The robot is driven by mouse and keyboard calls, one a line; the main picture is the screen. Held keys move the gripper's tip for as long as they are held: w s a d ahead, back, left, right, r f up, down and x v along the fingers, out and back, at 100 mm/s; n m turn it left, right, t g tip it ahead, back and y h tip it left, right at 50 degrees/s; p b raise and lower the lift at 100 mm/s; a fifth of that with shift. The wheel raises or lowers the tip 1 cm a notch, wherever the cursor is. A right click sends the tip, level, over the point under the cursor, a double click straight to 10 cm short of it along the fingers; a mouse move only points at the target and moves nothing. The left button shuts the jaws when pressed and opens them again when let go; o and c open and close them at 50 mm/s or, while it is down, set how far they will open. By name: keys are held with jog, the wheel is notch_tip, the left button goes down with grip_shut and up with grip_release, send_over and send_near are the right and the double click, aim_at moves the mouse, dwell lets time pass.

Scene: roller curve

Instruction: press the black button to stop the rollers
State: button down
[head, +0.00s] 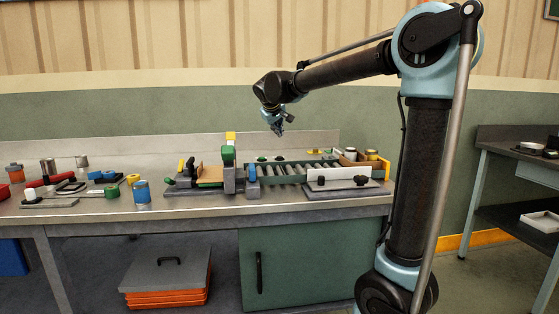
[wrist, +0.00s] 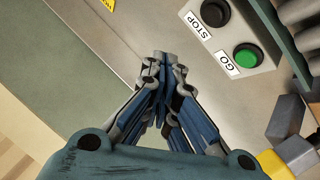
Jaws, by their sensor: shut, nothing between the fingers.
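The black button (wrist: 214,13) is at the top of the wrist view, on a pale box beside the label STOP (wrist: 198,25). The green button (wrist: 247,56) sits on the same box beside the label GO (wrist: 227,65). My gripper (wrist: 163,56) is shut and empty, its fingertips to the left of the box and apart from both buttons. In the head view my gripper (head: 278,130) hangs in the air above the back of the bench, over the rollers (head: 278,172). The buttons are too small to tell apart there.
Grey rollers (wrist: 297,11) in a green frame run beside the button box. Grey and yellow blocks (wrist: 286,117) lie at the lower right of the wrist view. A white plate (head: 338,172) stands in front of the rollers. The bench's back panel (head: 100,150) rises behind.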

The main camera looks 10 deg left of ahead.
jog(key=shift+f, duration=3.5)
jog(key=shift+s+f, duration=0.1)
jog(key=shift+f, duration=0.7)
jog(key=shift+r, duration=0.9)
jog(key=shift+r, duration=2.5)
